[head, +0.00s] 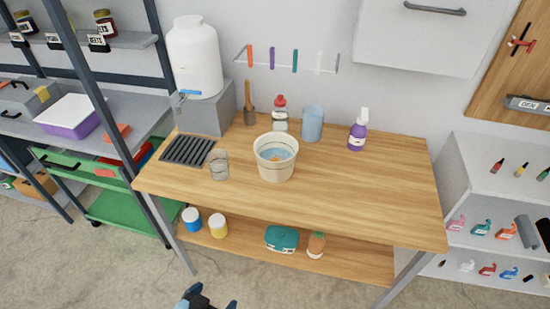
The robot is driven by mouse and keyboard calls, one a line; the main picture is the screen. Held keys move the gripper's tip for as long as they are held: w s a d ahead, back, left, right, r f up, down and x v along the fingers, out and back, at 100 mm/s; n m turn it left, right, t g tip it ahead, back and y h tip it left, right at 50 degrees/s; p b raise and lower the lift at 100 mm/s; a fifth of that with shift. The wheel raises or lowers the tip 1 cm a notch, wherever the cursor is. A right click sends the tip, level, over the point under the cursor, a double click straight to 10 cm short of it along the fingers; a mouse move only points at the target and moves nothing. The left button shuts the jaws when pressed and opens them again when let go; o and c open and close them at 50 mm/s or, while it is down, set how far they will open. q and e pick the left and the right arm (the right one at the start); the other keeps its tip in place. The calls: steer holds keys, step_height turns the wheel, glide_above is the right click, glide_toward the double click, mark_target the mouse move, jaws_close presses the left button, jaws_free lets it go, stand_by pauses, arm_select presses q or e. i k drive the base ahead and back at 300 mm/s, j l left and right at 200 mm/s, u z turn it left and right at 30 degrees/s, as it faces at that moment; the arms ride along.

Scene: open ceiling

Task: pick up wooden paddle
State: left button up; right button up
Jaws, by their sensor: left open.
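The wooden paddle (249,103) is a brown, narrow-handled piece standing upright at the back of the wooden table, by the wall. It is just right of the grey block under the white water tank. My left gripper (210,301) shows only in part at the bottom edge, dark with blue parts. It is open and empty, in front of the table and far from the paddle. My right gripper is not in view.
A bucket of water (275,168) and a clear glass (218,172) stand on the table (360,190) in front of the paddle. A red-capped bottle (280,120), a blue cup (312,128) and a purple spray bottle (357,137) stand right of it. The table's right half is clear.

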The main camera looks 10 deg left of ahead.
mark_target(249, 103)
steer(key=i+j, duration=0.1)
steer(key=j, duration=0.4)
steer(key=i+j, duration=0.1)
steer(key=j, duration=0.85)
steer(key=j+z, duration=0.4)
steer(key=i+j+z, duration=0.1)
steer(key=j+z, duration=0.3)
